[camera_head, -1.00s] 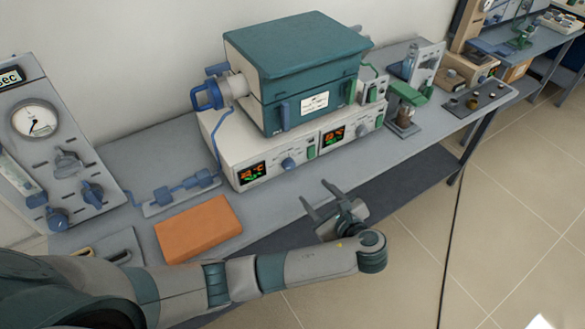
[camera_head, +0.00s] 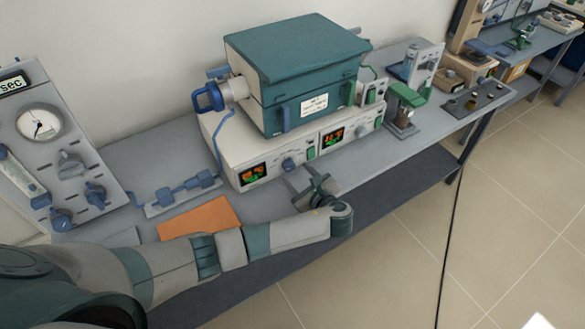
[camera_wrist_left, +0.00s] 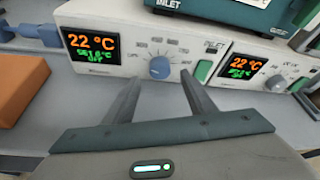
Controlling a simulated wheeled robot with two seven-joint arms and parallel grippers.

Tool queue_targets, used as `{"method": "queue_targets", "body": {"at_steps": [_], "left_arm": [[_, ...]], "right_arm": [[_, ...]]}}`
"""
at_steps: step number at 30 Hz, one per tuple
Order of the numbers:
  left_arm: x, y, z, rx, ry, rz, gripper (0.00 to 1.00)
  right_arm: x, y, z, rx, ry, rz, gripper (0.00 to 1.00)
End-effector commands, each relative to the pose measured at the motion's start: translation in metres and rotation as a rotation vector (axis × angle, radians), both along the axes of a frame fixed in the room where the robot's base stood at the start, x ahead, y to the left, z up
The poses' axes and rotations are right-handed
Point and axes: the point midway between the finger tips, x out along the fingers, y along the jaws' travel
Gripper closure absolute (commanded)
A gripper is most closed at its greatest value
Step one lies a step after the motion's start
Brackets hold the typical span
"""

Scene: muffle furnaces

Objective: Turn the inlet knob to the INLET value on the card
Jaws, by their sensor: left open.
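A blue knob (camera_head: 290,164) is on the white controller's front, right of its left display; it also shows in the left wrist view (camera_wrist_left: 160,68), with a pale mark on it. That display (camera_wrist_left: 92,46) reads 22 °C, with a green set line and OFF below. A white card (camera_head: 314,105) is on the teal furnace's front, its writing too small to read. My left gripper (camera_head: 308,182) is open and empty, in front of the controller. In the left wrist view its fingers point at the blue knob, which appears between and beyond the tips, apart from them. My right gripper is not in view.
A second display (camera_wrist_left: 241,66) and a green switch (camera_wrist_left: 203,71) are right of the knob. The teal furnace (camera_head: 295,65) stands on the controller. An orange block (camera_head: 200,216) lies on the bench at left. A gauge panel (camera_head: 50,140) stands further left.

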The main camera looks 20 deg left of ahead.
Motion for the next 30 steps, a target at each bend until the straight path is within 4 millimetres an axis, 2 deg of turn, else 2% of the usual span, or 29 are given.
{"method": "queue_targets", "body": {"at_steps": [3, 9, 22, 23, 27, 28, 30], "left_arm": [[0.013, 0.014, -0.006, 0.003, 0.001, 0.001, 0.49], [0.027, 0.027, -0.015, 0.001, 0.002, 0.000, 0.49], [0.032, 0.032, -0.018, -0.001, 0.001, 0.000, 0.49], [0.032, 0.032, -0.018, -0.001, 0.001, 0.000, 0.54], [0.032, 0.032, -0.018, -0.001, 0.001, 0.000, 0.87], [0.032, 0.032, -0.018, -0.001, 0.001, 0.000, 0.90], [0.032, 0.032, -0.018, -0.001, 0.001, 0.000, 0.90]], "right_arm": [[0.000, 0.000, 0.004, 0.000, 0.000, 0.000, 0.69], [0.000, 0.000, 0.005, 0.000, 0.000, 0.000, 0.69], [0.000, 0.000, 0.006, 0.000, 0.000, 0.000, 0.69], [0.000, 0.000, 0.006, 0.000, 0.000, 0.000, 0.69], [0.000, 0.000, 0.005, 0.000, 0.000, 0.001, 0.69], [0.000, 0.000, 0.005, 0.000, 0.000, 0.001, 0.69], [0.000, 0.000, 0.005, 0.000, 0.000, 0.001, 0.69]]}}
